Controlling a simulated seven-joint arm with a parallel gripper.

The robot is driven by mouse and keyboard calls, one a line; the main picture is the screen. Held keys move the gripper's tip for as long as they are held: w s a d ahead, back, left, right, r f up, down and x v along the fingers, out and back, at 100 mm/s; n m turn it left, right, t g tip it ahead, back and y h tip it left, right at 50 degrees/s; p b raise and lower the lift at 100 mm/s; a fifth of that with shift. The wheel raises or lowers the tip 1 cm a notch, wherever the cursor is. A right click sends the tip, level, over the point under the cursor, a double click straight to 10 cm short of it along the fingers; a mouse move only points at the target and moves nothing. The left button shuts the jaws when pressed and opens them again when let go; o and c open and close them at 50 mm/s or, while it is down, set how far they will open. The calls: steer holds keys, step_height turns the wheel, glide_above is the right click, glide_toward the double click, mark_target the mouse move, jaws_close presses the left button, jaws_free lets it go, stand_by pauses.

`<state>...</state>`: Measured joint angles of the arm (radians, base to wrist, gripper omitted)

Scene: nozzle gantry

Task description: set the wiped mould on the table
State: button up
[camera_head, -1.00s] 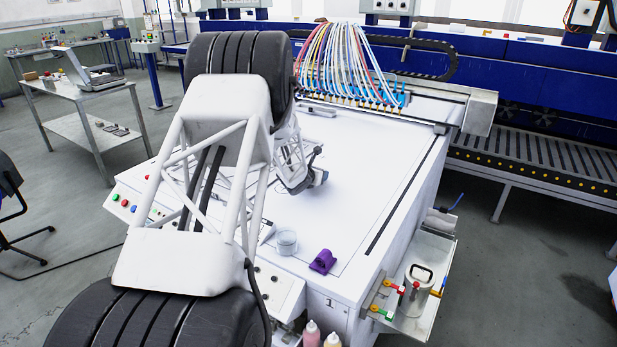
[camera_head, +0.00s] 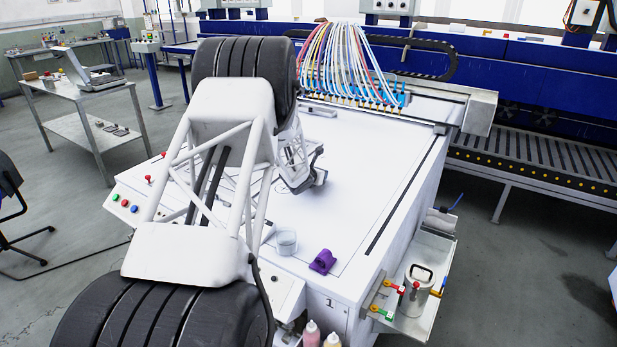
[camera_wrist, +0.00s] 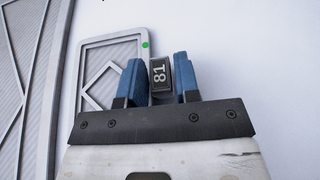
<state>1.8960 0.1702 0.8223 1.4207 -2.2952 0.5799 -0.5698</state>
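In the wrist view my gripper (camera_wrist: 160,78) has two blue fingers, one on each side of a small dark block marked 81 (camera_wrist: 160,73); they look closed on it. A grey frame with a raised diamond pattern (camera_wrist: 97,48), mould-like, lies just left of the block and passes partly behind the left finger. I cannot tell whether block and frame are one piece. A green dot shows at the frame's upper right corner. In the head view my wrist is low over the white table top (camera_head: 370,185); my arm hides the fingertips and what they hold.
A larger ribbed grey panel (camera_wrist: 22,80) is at the wrist view's left edge. A clear cup (camera_head: 286,242) and a purple object (camera_head: 322,261) stand near the table's front edge. Coloured hoses (camera_head: 345,65) hang over the back. The table's right part is clear.

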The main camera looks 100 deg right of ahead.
jaws_close()
steer(key=shift+r, duration=0.2)
steer(key=shift+r, duration=0.5)
step_height(320, 180, up, 2)
steer(key=shift+r, duration=0.15)
steer(key=w+a, duration=0.2)
steer(key=a, duration=0.3)
steer(key=w+a+r, duration=0.1)
steer(key=w+a, duration=0.1)
steer(key=a, duration=0.3)
steer(key=w+a, duration=0.2)
steer(key=a, duration=0.3)
steer(key=shift+r, duration=0.15)
steer(key=shift+d, duration=0.1)
stand_by(0.5)
